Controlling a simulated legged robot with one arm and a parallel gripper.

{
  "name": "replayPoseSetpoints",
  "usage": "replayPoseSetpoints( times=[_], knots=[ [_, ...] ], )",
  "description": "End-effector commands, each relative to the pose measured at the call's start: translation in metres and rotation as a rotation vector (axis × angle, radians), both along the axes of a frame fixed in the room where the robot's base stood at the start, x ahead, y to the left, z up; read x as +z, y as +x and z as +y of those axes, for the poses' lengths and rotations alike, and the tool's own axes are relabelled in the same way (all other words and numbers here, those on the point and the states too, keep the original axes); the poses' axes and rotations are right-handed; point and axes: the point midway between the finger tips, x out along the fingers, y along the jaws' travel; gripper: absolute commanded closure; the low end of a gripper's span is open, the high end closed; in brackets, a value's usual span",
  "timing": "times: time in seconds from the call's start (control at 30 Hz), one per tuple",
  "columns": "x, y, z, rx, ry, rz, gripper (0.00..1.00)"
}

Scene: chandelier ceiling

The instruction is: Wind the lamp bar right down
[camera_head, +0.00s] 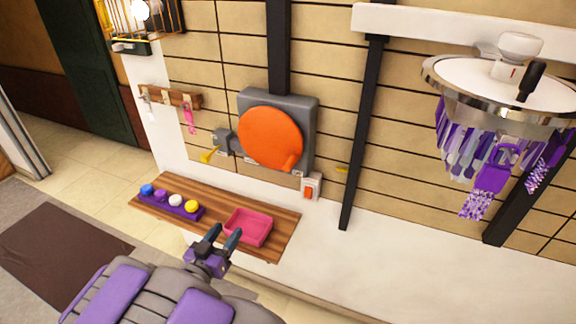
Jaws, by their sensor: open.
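An orange disc (262,140) with a stubby orange handle (290,162) at its lower right is mounted on a grey wall housing (308,106). A small grey block with a yellow lever (209,155) sits at its left. A dark vertical column (279,50) rises from the housing out of the top of the picture. I cannot tell for sure which part is the lamp bar; a white horizontal beam (440,25) crosses the upper right. My gripper (225,234) is open and empty, low in the picture, in front of the wooden shelf and below the disc, apart from it.
The wooden shelf (270,248) carries a pink tray (262,218) and a purple holder (180,205) with coloured balls. A small orange-switched box (311,187) is on the wall. A round chrome fixture (460,82) with purple strips hangs at right. Floor is clear at left.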

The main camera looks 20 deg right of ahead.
Motion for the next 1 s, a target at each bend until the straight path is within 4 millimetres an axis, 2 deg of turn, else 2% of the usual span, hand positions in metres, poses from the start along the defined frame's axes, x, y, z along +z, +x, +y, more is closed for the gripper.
replayPoseSetpoints(
  times=[0.3, 0.5, 0.7, 1.0],
  knots=[
    [0.001, -0.042, 0.036, 0.003, -0.001, 0.003, 0.48],
    [0.002, -0.064, 0.050, 0.002, 0.000, 0.003, 0.48],
    [0.003, -0.076, 0.056, 0.000, 0.002, 0.001, 0.48],
    [0.003, -0.078, 0.058, -0.001, -0.001, 0.001, 0.48]
  ],
)
